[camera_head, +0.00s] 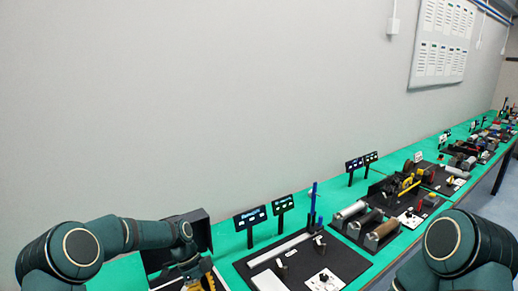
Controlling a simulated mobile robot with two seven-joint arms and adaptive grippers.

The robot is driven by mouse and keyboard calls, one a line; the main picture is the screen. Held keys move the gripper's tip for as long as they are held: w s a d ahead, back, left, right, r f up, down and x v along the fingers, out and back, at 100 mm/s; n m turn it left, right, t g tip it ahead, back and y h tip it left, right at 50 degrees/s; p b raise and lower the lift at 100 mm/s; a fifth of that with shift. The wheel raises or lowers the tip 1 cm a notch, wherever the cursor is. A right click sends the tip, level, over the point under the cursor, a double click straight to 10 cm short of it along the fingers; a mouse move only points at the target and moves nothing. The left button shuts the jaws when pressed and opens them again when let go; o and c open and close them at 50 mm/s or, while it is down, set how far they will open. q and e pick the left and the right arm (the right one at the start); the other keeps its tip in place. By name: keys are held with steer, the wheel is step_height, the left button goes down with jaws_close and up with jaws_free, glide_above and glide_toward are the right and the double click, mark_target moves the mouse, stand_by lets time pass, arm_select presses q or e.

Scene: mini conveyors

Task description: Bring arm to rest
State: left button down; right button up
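My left arm (130,236) comes in from the lower left and bends to the right over the near end of the green bench. Its gripper end (193,270) is low at the bottom edge, in front of a dark box (197,226). The fingertips are cut off or too small to tell if they are open. A yellow piece (208,283) shows beside it; I cannot tell if it is touched. My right arm (455,245) shows at the lower right as a bent dark-green link. Its gripper is out of the picture.
A long green bench (226,243) runs along the grey wall to the far right. Black boards (340,262) with mini conveyors, rollers (382,231) and small sign stands (249,218) sit on it. A blue upright rod (314,197) stands behind the nearest board. The space above the bench is clear.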

arm_select(q)
steer(key=s+d+f+n+t, duration=0.3)
steer(key=s+d+f+n, duration=0.2)
steer(key=s+f+n, duration=0.35)
steer(key=s+f+n+t+y, duration=0.1)
steer(key=s+f+n+t, duration=0.2)
steer(key=s+n, duration=1.05)
step_height(320, 180, down, 11)
steer(key=b, duration=1)
steer(key=shift+f+m+b, duration=0.15)
steer(key=shift+m+b, duration=0.15)
steer(key=shift+b, duration=0.1)
steer(key=shift+a, duration=0.1)
